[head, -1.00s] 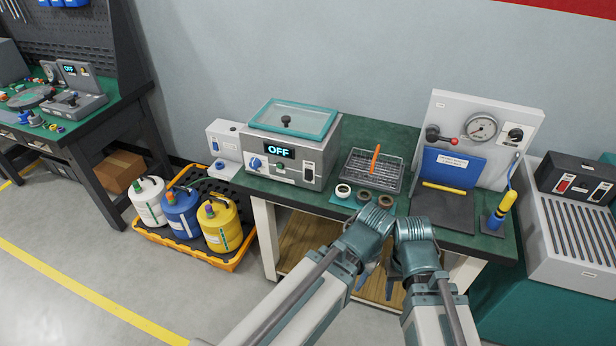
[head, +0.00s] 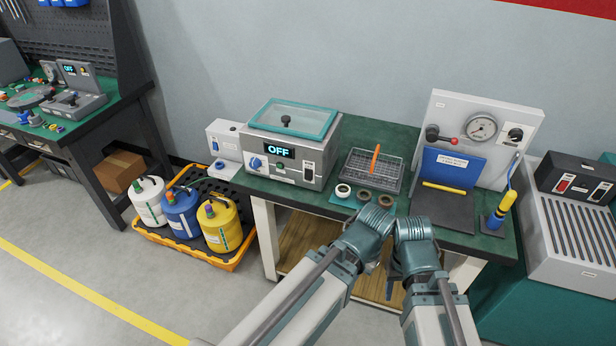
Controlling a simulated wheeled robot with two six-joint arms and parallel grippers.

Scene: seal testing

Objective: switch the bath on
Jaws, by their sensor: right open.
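The bath (head: 290,150) is a grey box with a teal-framed glass lid (head: 292,118) on the green bench. Its display (head: 279,151) reads OFF. A blue knob (head: 255,163) is left of the display, and a dark switch (head: 309,171) on a white plate is at the front's right. My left gripper (head: 370,267) is mostly hidden below its wrist, so its jaws cannot be made out. My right gripper (head: 391,288) points down in front of the bench edge, open and partly hidden by its arm. Both are apart from the bath, to its lower right.
A wire basket (head: 372,171) with an orange handle and several rings on a teal mat (head: 343,202) lie right of the bath. A gauge panel (head: 480,130) stands further right. Jugs stand in a yellow-rimmed tray (head: 235,265) on the floor at left.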

